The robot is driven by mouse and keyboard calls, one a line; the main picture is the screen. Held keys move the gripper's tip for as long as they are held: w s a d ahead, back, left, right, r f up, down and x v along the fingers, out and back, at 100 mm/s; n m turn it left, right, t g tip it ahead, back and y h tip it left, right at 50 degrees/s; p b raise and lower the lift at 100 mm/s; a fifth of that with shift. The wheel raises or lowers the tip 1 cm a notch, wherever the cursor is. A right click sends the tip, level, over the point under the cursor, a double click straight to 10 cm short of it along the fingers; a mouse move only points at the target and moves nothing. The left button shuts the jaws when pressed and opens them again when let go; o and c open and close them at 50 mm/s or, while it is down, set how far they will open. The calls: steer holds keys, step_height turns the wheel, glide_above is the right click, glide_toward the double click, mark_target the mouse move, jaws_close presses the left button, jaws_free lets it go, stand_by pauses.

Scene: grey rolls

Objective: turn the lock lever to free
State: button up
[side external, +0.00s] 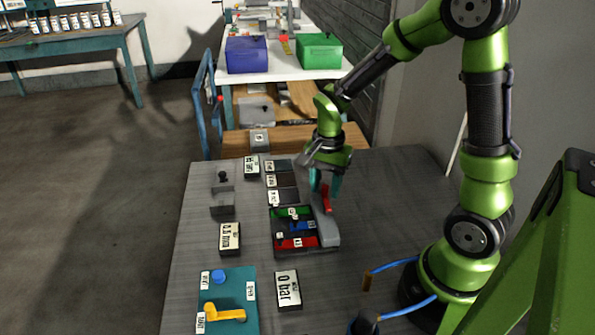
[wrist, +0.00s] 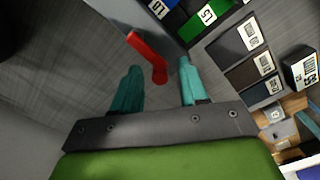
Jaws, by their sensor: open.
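A red lever (side external: 326,199) stands at the right side of the dark tray unit with coloured blocks; I take it for the lock lever. It also shows in the wrist view (wrist: 148,58) as a bent red bar. My gripper (side external: 325,186) is over the lever, pointing down, with teal fingers. In the wrist view my gripper (wrist: 158,76) is open, and one end of the lever appears between the fingertips, nearer the right finger. I see no clear grip or contact. The lever's base is partly hidden, and I cannot read any lock or free marking.
The tray (side external: 331,232) holds green, blue and red blocks. A teal board (side external: 245,284) with a yellow lever (side external: 226,312) lies at the front. Labelled boxes (side external: 229,238) and a grey stand (side external: 222,201) are to the left. The table right of the tray is clear.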

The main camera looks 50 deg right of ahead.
steer(key=shift+f, duration=0.1)
jaws_close()
